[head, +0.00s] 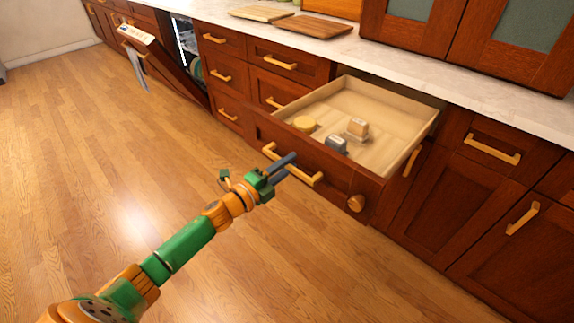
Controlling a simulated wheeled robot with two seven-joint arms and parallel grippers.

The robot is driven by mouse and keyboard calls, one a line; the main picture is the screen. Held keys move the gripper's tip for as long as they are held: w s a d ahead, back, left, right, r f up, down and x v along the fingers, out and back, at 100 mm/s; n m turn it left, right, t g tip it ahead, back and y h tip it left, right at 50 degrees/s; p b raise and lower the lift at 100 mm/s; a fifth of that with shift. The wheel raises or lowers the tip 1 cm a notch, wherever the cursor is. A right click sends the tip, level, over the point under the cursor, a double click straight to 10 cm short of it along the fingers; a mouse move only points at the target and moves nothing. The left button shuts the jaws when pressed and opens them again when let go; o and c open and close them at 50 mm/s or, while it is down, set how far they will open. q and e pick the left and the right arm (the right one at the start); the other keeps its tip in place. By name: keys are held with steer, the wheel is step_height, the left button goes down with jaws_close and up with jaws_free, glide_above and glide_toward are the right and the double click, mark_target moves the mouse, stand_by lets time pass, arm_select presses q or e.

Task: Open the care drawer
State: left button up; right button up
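A drawer (392,178) with a dark wood front and pale inside is pulled far out of the cabinet row. I take it to be the care drawer; no label shows. Inside lie a round yellow item (304,124), a grey-blue item (336,144) and a beige and white item (357,128). My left gripper (290,164) is at the drawer's brass bar handle (309,179). Its dark fingers are close together and look shut around the bar, hiding part of it. My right gripper is not in view.
A pale worktop (384,54) with cutting boards (308,27) runs above the cabinets. An opened dishwasher door (160,65) leans out at the upper left. The wooden floor (110,150) is clear.

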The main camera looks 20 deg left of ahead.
arm_select(q)
steer(key=shift+o, duration=0.7)
steer(key=v, duration=0.7)
